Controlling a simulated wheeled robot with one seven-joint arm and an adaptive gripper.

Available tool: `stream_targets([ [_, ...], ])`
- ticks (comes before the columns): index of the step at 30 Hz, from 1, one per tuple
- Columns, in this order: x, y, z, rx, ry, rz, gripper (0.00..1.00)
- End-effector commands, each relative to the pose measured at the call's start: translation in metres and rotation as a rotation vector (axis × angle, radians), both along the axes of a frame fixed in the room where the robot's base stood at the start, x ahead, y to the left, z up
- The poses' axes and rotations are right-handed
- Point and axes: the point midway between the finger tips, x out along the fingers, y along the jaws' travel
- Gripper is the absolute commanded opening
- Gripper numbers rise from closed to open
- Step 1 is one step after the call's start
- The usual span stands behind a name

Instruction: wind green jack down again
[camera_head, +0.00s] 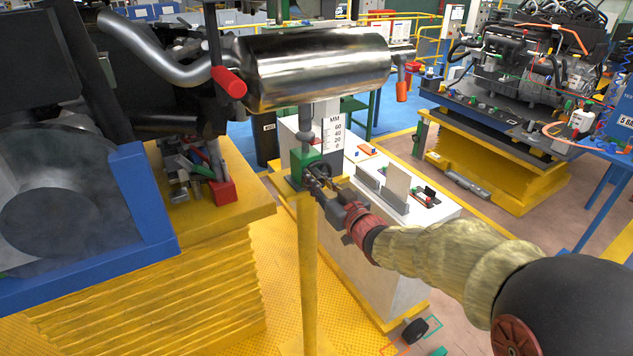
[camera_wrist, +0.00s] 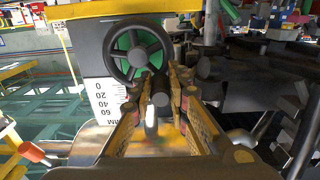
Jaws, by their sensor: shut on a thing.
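The green jack (camera_head: 304,160) sits on top of a yellow post (camera_head: 307,260) in the head view. Its spindle (camera_head: 305,118) rises to just under the shiny silver muffler (camera_head: 310,66); I cannot tell whether they touch. In the wrist view the dark handwheel (camera_wrist: 137,50) stands before the green body, and a black handle (camera_wrist: 160,88) juts from its rim toward my camera. My gripper (camera_head: 322,181) is at the jack's right side in the head view. In the wrist view its fingers (camera_wrist: 161,82) are closed around the black handle. A white MM scale (camera_head: 333,130) stands beside the spindle.
A white cabinet (camera_head: 350,252) with parts on its top stands right behind the post. A yellow lift platform (camera_head: 205,222) with a red box (camera_head: 222,192) and clutter is at left. An engine on a yellow stand (camera_head: 500,172) is farther right.

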Motion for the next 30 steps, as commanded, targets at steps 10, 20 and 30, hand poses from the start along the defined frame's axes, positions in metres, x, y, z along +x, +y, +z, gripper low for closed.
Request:
stream_targets([
  [10, -0.001, -0.001, -0.015, -0.004, 0.014, -0.008, 0.00],
  [20, -0.005, 0.005, -0.028, -0.002, 0.013, -0.011, 0.00],
  [30, -0.003, 0.003, -0.031, 0.003, 0.004, -0.014, 0.00],
])
